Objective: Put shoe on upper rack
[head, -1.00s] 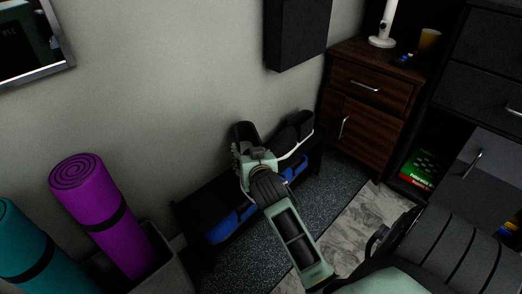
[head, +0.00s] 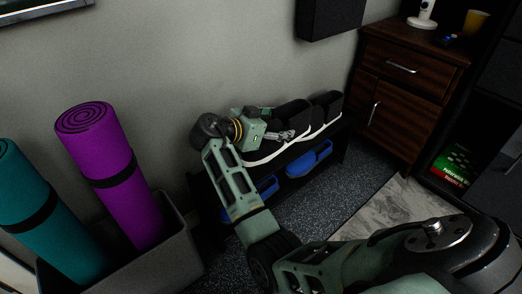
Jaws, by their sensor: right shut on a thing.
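The low black shoe rack (head: 343,137) stands against the wall. My right gripper (head: 288,135) is shut on a black shoe with a white sole (head: 292,112), at the upper rack. Its jaws hide part of that shoe, and I cannot tell whether its sole rests fully on the shelf. Another black, white-soled shoe (head: 328,105) sits on the upper rack just right of it. Blue shoes (head: 310,158) are on the lower level, one partly behind my arm. My left gripper is not in view.
A grey bin with a purple rolled mat (head: 105,165) and a teal rolled mat (head: 40,215) stands left of the rack. A wooden cabinet (head: 405,95) is to the right. A dark box (head: 330,15) hangs on the wall above. Speckled floor lies in front.

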